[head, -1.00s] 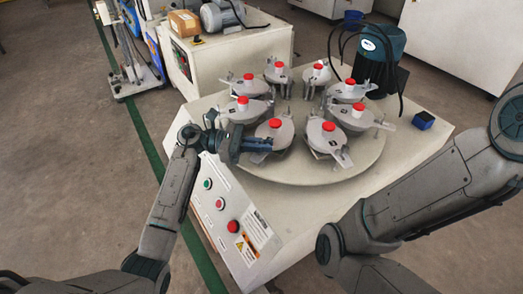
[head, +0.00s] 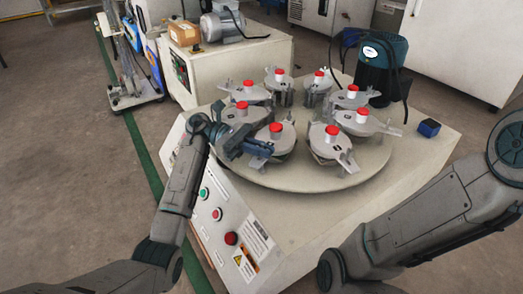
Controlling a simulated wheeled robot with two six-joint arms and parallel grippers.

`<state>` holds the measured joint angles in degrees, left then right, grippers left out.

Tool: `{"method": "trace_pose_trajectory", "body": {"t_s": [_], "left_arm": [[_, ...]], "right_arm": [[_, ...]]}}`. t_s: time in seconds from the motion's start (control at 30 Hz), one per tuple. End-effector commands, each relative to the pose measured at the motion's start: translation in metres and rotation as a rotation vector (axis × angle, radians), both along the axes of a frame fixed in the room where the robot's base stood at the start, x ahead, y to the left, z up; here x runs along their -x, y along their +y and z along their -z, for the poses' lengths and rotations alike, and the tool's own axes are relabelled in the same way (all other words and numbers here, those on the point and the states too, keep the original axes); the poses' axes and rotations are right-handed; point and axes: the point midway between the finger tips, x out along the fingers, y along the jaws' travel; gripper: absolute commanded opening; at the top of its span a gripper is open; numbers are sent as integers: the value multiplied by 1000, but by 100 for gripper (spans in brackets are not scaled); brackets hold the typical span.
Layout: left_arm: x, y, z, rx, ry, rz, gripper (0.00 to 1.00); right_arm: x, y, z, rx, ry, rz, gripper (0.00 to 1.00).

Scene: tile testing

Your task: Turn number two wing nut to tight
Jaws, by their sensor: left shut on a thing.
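A ring of several grey lidded pots with red caps stands on a round turntable (head: 300,183). The front-left pot (head: 282,144) has its red cap (head: 276,130) on top. My left gripper (head: 266,149) reaches in from the left, low at this pot's near left edge. It is shut on a small part there, apparently the wing nut, which the fingers hide. The number on this pot cannot be read. The front-right pot (head: 330,143) stands beside it, clear of the gripper. My right gripper is outside the picture; only the right arm shows.
The turntable sits on a pale machine (head: 415,170) whose sloped front panel carries green and red buttons (head: 231,238). Another cabinet (head: 235,68) stands behind left.

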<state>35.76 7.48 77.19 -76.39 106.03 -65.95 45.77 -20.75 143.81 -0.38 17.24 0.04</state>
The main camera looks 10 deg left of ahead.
Motion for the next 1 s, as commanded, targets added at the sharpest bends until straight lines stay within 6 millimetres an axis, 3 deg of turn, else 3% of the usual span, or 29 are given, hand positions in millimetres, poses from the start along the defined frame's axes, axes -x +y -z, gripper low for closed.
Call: {"method": "trace_pose_trajectory", "body": {"t_s": [0.17, 0.2, 0.3, 0.63, 1.0], "left_arm": [[1, 0, 1, 0, 1, 2, 0], [0, 0, 1, 0, 1, 2, 15], [0, 0, 0, 0, 1, 1, 29], [-2, 5, -1, -1, 1, 0, 29], [-17, 60, -2, -2, 3, -1, 29]], "right_arm": [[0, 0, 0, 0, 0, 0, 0], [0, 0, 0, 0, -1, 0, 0], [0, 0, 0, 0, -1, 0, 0], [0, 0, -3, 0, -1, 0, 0], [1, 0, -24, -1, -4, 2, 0]]}}
